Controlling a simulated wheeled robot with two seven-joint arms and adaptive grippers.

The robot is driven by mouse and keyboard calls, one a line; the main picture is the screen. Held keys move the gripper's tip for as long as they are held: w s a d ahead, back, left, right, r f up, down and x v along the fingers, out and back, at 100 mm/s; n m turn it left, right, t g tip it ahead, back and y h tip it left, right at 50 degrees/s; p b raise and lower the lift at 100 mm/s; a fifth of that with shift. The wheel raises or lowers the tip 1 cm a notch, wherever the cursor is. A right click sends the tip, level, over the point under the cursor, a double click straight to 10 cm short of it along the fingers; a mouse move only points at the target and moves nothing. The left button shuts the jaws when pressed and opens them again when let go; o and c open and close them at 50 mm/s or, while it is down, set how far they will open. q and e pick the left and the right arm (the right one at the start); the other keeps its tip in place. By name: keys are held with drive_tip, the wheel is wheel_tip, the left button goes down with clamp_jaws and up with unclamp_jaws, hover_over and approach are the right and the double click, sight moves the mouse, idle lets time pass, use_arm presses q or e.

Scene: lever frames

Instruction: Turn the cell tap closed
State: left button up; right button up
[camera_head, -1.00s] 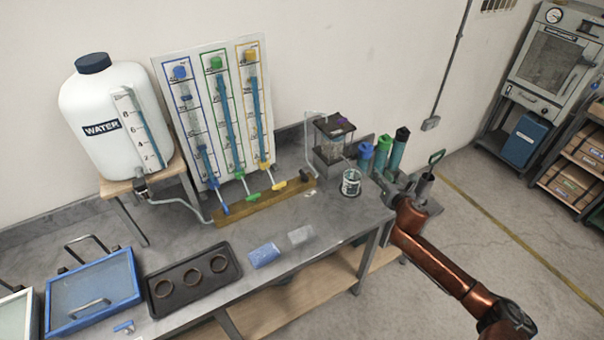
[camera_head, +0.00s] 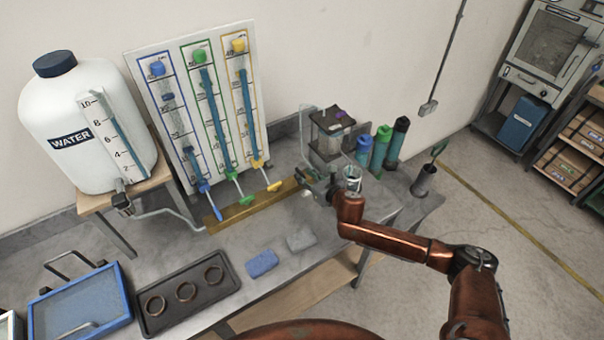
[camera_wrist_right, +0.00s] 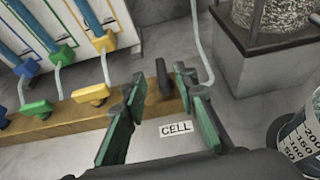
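The cell tap (camera_wrist_right: 163,78) is a small black handle on the wooden bar (camera_wrist_right: 65,118), behind a white label reading CELL (camera_wrist_right: 176,128). In the right wrist view the handle points up the picture, across the bar. My right gripper (camera_wrist_right: 160,86) is open, with green-padded fingers on either side of the handle in this view. I see no clear contact; the exact depth is hard to judge. In the head view my right gripper (camera_head: 318,186) is at the bar's right end and largely hides the tap. My left gripper is not in view.
Blue, green and yellow taps (camera_head: 273,186) stand along the bar to the left. A clear container (camera_head: 330,130) and a graduated beaker (camera_head: 352,178) are close on the right. A tray with rings (camera_head: 222,302) and two blocks lie in front.

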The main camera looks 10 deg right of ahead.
drive_tip(key=shift+x, duration=1)
drive_tip(key=shift+w+f, duration=0.1)
drive_tip(key=shift+w, duration=0.2)
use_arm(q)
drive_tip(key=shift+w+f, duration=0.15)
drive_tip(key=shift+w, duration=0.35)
use_arm(e)
clamp_jaws()
